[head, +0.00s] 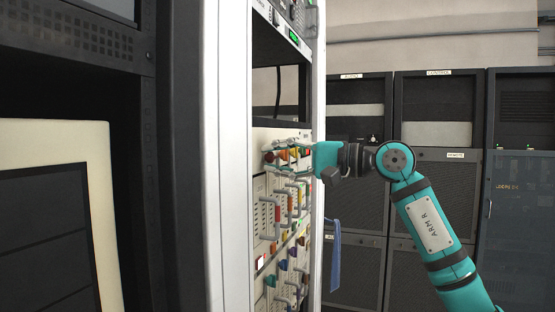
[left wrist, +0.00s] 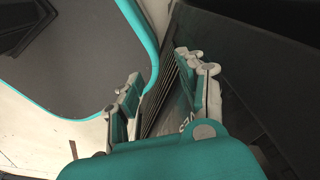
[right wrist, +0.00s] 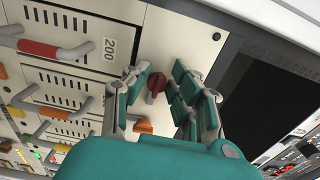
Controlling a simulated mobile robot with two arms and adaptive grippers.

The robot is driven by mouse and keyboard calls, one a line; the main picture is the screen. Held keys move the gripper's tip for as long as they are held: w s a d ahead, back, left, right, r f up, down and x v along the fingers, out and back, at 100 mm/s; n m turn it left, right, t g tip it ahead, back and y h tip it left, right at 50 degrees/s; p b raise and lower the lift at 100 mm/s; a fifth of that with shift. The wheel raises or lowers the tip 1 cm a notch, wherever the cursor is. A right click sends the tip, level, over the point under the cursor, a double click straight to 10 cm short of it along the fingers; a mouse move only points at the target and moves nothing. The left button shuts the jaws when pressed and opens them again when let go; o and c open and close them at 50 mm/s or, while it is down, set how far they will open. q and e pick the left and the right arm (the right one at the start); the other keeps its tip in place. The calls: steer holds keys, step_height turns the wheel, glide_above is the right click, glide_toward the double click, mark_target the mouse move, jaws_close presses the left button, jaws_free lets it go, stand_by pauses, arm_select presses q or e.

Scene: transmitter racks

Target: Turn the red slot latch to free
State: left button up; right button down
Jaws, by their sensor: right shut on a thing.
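The red slot latch (right wrist: 154,85) is a small dark red knob on the cream panel, between the fingertips of my right gripper (right wrist: 160,77) in the right wrist view. The fingers are shut on it. In the head view the right gripper (head: 284,153) reaches in from the right to the rack's upper panel, and the red latch (head: 269,157) shows at its tips. The latch's exact angle is hard to read past the fingers. My left gripper (left wrist: 160,95) shows only in the left wrist view, with its fingers apart and nothing between them.
An orange latch (right wrist: 143,127) sits close below the red one. Cards with bar handles (right wrist: 50,50) and several coloured latches fill the rack beside the gripper. The white rack post (head: 228,160) stands left of the panel. Dark cabinets (head: 435,110) stand behind my right arm.

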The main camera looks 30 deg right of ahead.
steer(key=shift+a+f, duration=0.1)
steer(key=shift+f, duration=0.1)
stand_by(0.3)
steer(key=c, duration=1.5)
jaws_free()
steer(key=shift+c, duration=0.2)
steer(key=shift+o, duration=1.3)
steer(key=shift+r, duration=0.1)
steer(key=v, duration=1.2)
